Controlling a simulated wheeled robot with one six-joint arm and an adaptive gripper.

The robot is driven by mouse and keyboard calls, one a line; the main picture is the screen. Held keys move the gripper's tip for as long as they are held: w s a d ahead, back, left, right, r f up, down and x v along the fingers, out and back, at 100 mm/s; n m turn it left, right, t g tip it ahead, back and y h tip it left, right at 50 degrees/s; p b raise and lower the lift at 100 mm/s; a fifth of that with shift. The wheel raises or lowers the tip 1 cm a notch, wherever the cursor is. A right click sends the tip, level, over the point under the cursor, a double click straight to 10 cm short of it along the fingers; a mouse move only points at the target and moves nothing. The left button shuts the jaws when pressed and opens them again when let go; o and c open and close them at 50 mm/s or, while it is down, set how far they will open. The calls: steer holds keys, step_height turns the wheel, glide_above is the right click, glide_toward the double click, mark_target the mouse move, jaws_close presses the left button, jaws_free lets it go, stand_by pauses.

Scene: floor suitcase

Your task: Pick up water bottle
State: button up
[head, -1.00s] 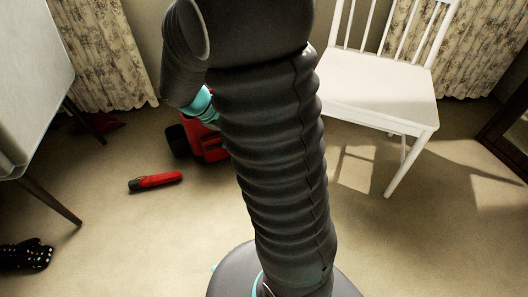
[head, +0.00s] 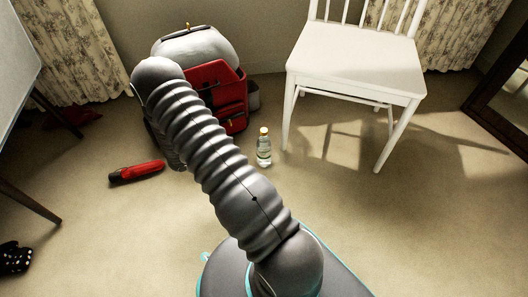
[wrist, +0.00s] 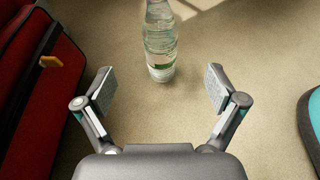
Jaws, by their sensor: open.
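A clear water bottle (head: 264,148) with a yellow cap and a pale label stands upright on the carpet between the red bag and the white chair. In the wrist view the bottle (wrist: 160,42) is at the top centre, its upper end cut off by the frame edge. My gripper (wrist: 160,88) is open and empty, its two fingers spread wide. The bottle lies beyond the fingertips, roughly centred between them, and does not touch them. In the head view my gripper is hidden behind my arm.
A red and grey bag (head: 228,90) stands left of the bottle; its red side (wrist: 45,85) is close to my left finger. A white chair (head: 355,70) stands to the right. A red and black cylindrical object (head: 137,172) lies on the floor at left. Carpet in front of the bottle is clear.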

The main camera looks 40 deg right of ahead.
mark_target(264, 144)
steer(key=b+x, duration=0.1)
steer(key=x, duration=1.3)
steer(key=shift+f+b, duration=0.2)
steer(key=shift+b, duration=0.15)
steer(key=shift+a+r, duration=0.1)
steer(key=c, duration=1.7)
